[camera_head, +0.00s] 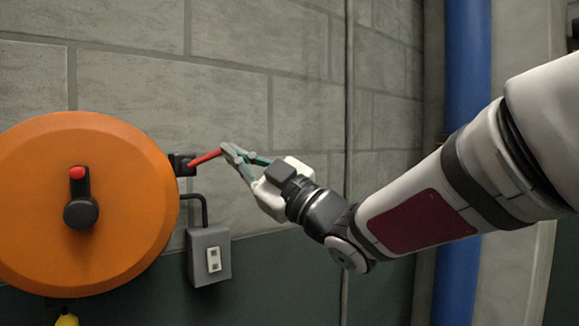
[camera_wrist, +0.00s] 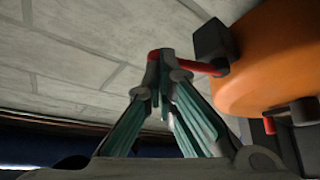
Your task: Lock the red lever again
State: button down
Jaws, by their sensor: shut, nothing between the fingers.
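The red lever (camera_head: 205,158) sticks out to the right and slightly up from a small dark block (camera_head: 182,165) at the right edge of the orange disc (camera_head: 130,215). My gripper (camera_head: 232,152) is at the lever's free end, with its fingertips together and nothing held between them. In the wrist view the red lever (camera_wrist: 200,67) runs from the dark block (camera_wrist: 212,42) to the gripper tips (camera_wrist: 163,62). The tips overlap the lever's end there; I cannot tell whether they touch it.
The orange disc has a black knob with a red-tipped handle (camera_head: 78,185). A grey switch box (camera_head: 209,256) with a bent pipe hangs below the lever. A blue vertical pipe (camera_head: 466,60) stands behind my arm. The block wall above the lever is clear.

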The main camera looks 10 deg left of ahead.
jog(key=shift+r, duration=0.1)
jog(key=s+a+r+n+g+h, duration=0.3)
jog(key=r+n+g+h, duration=0.1)
jog(key=n, duration=0.8)
jog(key=shift+s+r+n+g, duration=0.3)
jog(key=shift+r+g, duration=0.2)
jog(key=shift+r, duration=0.2)
jog(key=shift+p, duration=0.3)
